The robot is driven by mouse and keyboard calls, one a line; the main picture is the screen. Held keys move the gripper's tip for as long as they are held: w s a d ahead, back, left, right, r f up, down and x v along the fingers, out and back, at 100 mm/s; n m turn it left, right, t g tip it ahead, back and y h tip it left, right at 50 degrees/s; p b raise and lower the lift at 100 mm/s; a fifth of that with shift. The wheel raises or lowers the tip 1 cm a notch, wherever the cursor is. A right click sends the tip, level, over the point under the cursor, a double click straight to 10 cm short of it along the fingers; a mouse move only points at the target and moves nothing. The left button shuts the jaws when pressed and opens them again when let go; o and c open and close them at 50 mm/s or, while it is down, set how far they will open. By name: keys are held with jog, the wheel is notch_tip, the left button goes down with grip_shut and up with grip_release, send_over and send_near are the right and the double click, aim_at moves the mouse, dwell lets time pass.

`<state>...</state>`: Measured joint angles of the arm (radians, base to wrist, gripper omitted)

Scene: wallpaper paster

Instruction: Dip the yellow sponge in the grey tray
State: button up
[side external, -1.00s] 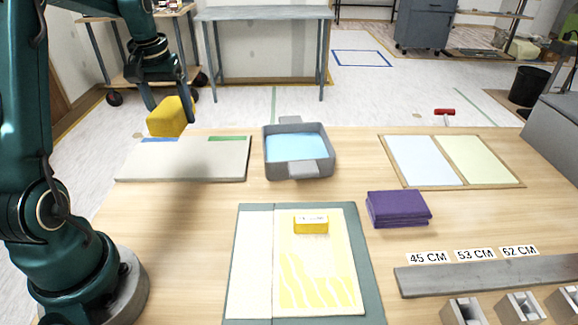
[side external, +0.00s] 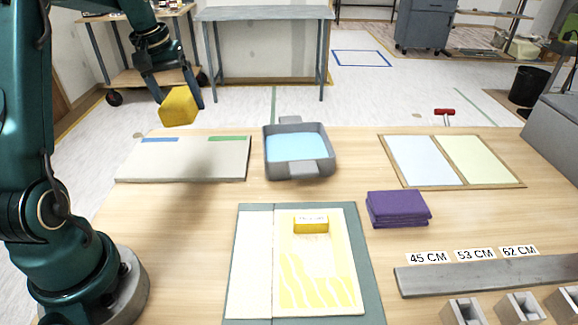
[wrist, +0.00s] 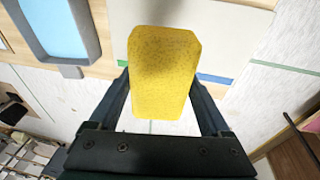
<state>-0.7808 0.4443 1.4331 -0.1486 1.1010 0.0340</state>
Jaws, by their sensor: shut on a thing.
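The yellow sponge (side external: 179,106) is held in my gripper (side external: 182,104), up in the air above the back of the pale board. In the wrist view the sponge (wrist: 162,72) sits between the two dark fingers of my gripper (wrist: 163,92). The grey tray (side external: 322,165) stands on the table to the right of the sponge, holding light blue liquid (side external: 296,147). The sponge is apart from the tray and higher than it. The tray also shows at the upper left of the wrist view (wrist: 88,35).
A pale board (side external: 185,165) with blue and green strips lies left of the tray. In front are a green mat (side external: 256,225) with a yellow-patterned sheet and a small yellow block (side external: 311,226). A folded purple cloth (side external: 398,208) and a framed two-colour panel (side external: 436,186) lie to the right.

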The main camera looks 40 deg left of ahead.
jog(key=w+d+r+t+h, duration=0.1)
jog(key=w+d+t+h, duration=0.1)
jog(key=w+d, duration=1.4)
jog(key=shift+w+r+m+t+h, duration=0.15)
jog(key=shift+w+m+t+h, duration=0.05)
jog(key=shift+m+t+h, duration=0.25)
jog(key=shift+d, duration=0.1)
jog(key=shift+f, duration=4.25)
jog(key=shift+f, duration=0.6)
jog(key=shift+f, duration=0.7)
jog(key=shift+f, duration=0.2)
